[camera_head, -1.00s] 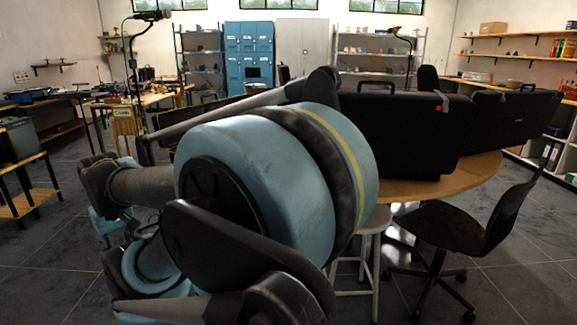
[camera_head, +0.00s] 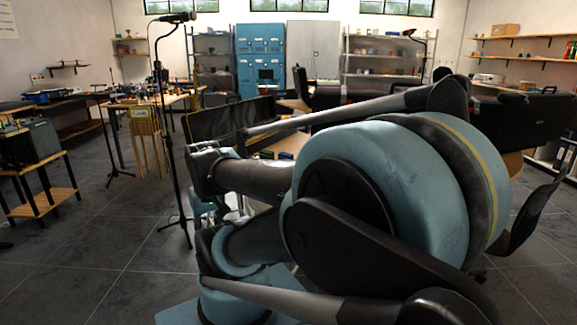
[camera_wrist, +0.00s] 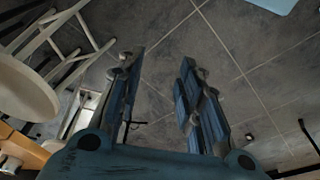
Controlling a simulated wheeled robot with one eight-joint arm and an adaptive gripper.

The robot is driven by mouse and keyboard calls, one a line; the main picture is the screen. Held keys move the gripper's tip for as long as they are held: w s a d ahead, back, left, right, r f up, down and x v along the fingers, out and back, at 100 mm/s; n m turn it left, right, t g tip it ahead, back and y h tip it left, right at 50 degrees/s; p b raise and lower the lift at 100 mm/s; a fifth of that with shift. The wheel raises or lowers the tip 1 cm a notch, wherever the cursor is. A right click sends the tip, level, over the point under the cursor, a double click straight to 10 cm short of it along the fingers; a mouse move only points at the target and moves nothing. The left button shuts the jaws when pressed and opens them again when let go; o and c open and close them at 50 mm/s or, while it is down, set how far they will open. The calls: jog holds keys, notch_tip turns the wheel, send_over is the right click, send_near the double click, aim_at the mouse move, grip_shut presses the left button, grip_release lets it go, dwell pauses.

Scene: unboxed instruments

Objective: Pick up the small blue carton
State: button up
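I cannot make out a small blue carton in either view. My gripper (camera_wrist: 160,62) shows in the wrist view with its two dark blue fingers apart and nothing between them. It points at grey floor tiles. In the head view my own large arm links fill the middle and right, and the gripper itself cannot be picked out there. The arm hides much of what lies behind it, including most of the round table's area.
A microphone stand (camera_head: 163,110) stands left of my arm. A low wooden stand (camera_head: 40,203) is at the left, and a dark chair (camera_head: 528,212) at the right. The wrist view shows a pale stool (camera_wrist: 25,92). Floor at the front left is clear.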

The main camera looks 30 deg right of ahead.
jog(key=o, duration=0.4)
jog(key=shift+s+r, duration=0.25)
jog(key=shift+c, duration=0.2)
jog(key=w+d+r+m+g, duration=0.1)
jog(key=w+d+r+m, duration=0.6)
jog(key=w+d+r, duration=0.75)
jog(key=w+d+r+m, duration=0.3)
jog(key=w+d+r, duration=0.25)
jog(key=d, duration=0.45)
jog(key=w+d+m+g, duration=0.1)
jog(key=w+d+m, duration=0.2)
jog(key=d, duration=1.2)
notch_tip(320, 180, down, 17)
jog(key=shift+s+d+r, duration=0.1)
jog(key=shift+d+r, duration=0.05)
jog(key=c, duration=0.7)
